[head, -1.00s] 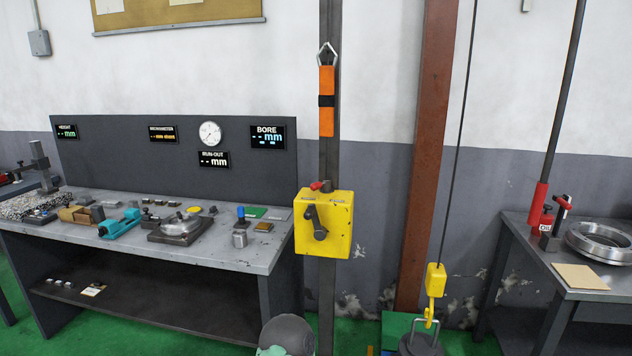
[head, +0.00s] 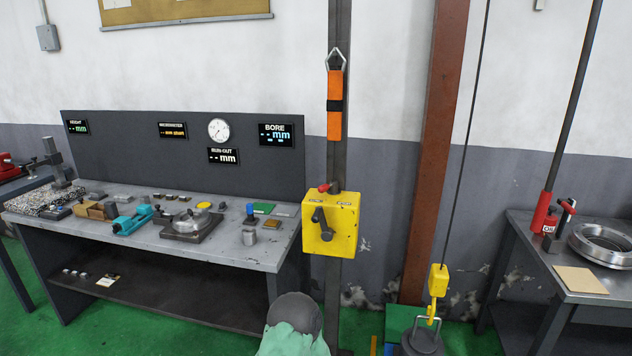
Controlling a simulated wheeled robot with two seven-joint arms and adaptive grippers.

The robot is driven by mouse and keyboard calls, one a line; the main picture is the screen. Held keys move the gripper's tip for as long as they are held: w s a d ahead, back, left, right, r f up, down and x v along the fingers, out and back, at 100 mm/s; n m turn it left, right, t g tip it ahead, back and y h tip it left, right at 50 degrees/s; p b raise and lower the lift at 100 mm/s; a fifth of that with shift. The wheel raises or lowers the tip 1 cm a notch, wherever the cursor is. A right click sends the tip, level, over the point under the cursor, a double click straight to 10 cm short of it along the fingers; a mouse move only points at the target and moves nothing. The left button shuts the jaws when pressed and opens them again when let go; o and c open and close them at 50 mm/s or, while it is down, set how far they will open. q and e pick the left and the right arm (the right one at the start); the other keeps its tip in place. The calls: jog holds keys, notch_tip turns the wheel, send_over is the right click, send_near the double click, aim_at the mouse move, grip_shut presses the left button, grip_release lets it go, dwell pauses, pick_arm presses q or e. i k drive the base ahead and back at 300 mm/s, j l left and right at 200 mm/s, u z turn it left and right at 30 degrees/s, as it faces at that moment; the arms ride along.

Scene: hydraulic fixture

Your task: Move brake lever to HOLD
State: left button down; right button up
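A yellow box (head: 346,226) is fixed to a dark upright post in the middle of the head view. A dark lever (head: 321,222) on its front face points up and slightly left from its pivot. A small red-tipped handle (head: 325,188) sits on top of the box. Small labels on the front face are too small to read, so I cannot tell which marks HOLD. Nothing touches the box or its levers. Neither of my grippers shows in the head view.
An orange strap (head: 335,120) hangs on the post (head: 338,165) above the box. A yellow hoist hook (head: 432,310) hangs at lower right over a dark weight (head: 422,343). A grey bench (head: 240,254) with gauges stands left; another table (head: 545,262) stands right.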

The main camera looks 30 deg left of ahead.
aim_at(334, 186)
jog(key=i+j, duration=0.15)
jog(key=j, duration=0.25)
jog(key=i+j+z, duration=0.1)
jog(key=j, duration=0.3)
jog(key=i+j, duration=0.2)
jog(key=j, duration=0.2)
jog(key=i+j+z, duration=0.1)
jog(key=j, duration=0.35)
jog(key=i+j+z, duration=0.1)
jog(key=j, duration=0.3)
jog(key=i+j, duration=0.2)
jog(key=j, duration=0.25)
